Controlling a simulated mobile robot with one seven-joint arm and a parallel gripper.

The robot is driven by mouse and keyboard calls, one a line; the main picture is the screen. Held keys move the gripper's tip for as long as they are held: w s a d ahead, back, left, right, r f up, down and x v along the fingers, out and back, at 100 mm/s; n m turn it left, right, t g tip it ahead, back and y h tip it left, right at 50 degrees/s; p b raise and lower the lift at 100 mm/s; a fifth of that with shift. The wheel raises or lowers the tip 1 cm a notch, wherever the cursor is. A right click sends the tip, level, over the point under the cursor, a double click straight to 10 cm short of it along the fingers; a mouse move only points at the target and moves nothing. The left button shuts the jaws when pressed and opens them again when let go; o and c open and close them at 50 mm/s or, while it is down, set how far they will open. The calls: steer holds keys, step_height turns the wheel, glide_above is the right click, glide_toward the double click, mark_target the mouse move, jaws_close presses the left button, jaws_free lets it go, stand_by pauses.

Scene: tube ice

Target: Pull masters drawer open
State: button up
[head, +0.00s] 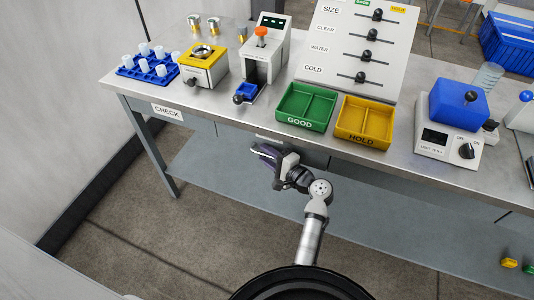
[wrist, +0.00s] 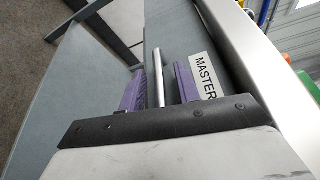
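The masters drawer is a grey front under the table edge with a white label (wrist: 204,75) reading "MASTER", its end cut off from sight by my gripper. A silver bar handle (wrist: 158,78) stands out from the drawer front. My gripper (wrist: 160,70) has its two purple fingers on either side of the bar, with a visible gap on both sides, so it is open around the handle. In the head view my gripper (head: 266,154) is at the table's front, below the green tray, and hides much of the drawer. The drawer looks shut.
The steel tabletop (head: 220,112) overhangs above. A green GOOD tray (head: 305,126) and yellow HOLD tray (head: 362,140) sit near its edge. A grey lower shelf (head: 225,175) runs beneath. The floor (head: 140,230) in front is clear.

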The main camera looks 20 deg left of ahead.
steer(key=shift+a, duration=0.1)
jaws_close()
steer(key=shift+s+f, duration=0.1)
stand_by(0.4)
